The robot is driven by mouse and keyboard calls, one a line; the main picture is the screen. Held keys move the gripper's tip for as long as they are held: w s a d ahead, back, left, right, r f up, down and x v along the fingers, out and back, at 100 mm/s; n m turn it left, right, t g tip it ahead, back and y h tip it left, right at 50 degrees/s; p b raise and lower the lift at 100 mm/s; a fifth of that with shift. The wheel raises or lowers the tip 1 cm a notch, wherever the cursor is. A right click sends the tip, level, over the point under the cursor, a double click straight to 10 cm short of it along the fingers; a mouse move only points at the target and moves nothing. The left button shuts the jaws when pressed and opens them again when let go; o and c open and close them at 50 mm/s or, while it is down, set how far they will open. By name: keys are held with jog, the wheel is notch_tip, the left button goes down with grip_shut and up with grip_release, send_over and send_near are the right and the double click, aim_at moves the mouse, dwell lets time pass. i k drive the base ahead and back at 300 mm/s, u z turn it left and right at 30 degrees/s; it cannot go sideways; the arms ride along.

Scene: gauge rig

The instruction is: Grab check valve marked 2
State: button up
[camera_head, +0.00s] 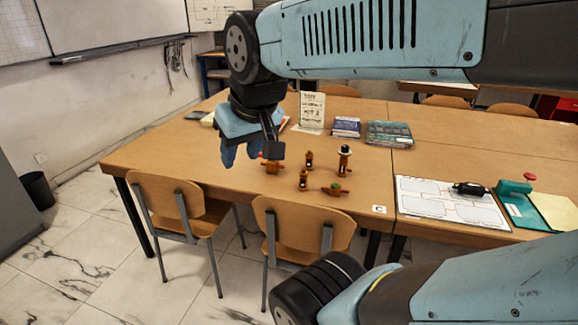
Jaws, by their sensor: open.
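Several small brass-orange fittings stand or lie on the wooden table (150,153) in the head view. One lies close to my gripper (252,153), partly hidden by it: an orange fitting (271,169). Two short upright fittings with dark bands, a rear one (309,160) and a front one (303,180), stand to its right. A fitting with a green spot (336,189) lies nearest the front edge. I cannot read a 2 on any fitting. My gripper is open and empty above the table.
A white sheet (450,202) with a black tool (470,189) and a green device (515,186) lie right. Two chairs (180,205) (295,228) stand at the front edge.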

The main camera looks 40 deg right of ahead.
aim_at(309, 154)
jog(key=z, duration=0.2)
jog(key=i, duration=0.85)
jog(key=u, duration=0.1)
